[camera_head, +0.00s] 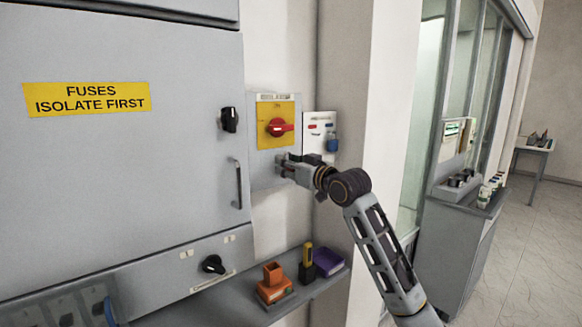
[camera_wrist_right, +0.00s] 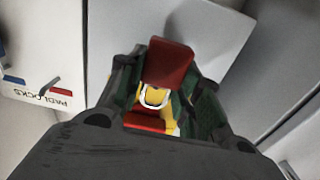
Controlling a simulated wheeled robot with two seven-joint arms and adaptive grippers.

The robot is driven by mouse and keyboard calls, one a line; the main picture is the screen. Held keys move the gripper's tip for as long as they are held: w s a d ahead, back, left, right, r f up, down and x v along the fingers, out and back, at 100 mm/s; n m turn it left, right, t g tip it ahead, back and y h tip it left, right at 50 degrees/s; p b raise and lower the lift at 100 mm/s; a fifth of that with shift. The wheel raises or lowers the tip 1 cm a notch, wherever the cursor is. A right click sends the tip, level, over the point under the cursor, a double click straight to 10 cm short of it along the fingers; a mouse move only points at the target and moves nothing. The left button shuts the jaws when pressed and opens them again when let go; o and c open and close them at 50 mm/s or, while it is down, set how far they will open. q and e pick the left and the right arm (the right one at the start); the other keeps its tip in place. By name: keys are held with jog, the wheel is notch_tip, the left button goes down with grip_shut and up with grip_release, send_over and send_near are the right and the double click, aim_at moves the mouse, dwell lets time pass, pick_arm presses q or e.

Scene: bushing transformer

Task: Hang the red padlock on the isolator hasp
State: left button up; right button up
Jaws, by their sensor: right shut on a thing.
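The isolator has a yellow plate (camera_head: 268,138) with a red rotary handle (camera_head: 280,127) on a grey box at the wall. My right gripper (camera_head: 283,167) is close to the box front, just below the yellow plate. In the wrist view, my right gripper (camera_wrist_right: 165,85) is shut on the red padlock (camera_wrist_right: 172,63). The padlock's pale shackle points toward the yellow plate and a red part, likely the handle (camera_wrist_right: 145,120). The hasp cannot be made out, and I cannot tell whether the shackle touches it. My left gripper is not in view.
A white padlock board (camera_head: 320,120) with a blue padlock (camera_head: 332,143) hangs right of the isolator. A grey cabinet (camera_head: 120,160) stands left. A shelf (camera_head: 245,307) below holds an orange item (camera_head: 273,285), a yellow-black tool (camera_head: 307,265) and a purple box (camera_head: 328,261).

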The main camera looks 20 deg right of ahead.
jog(key=shift+w+a, duration=0.1)
jog(key=shift+w, duration=0.4)
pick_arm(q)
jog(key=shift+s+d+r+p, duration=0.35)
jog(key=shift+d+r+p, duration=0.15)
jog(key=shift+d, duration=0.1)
pick_arm(e)
jog(key=shift+w+a+f, duration=0.2)
jog(key=shift+w+f, duration=0.1)
jog(key=shift+w, duration=0.2)
jog(key=shift+w+a+f, duration=0.2)
jog(key=shift+w+f, duration=0.05)
jog(key=shift+w, duration=0.2)
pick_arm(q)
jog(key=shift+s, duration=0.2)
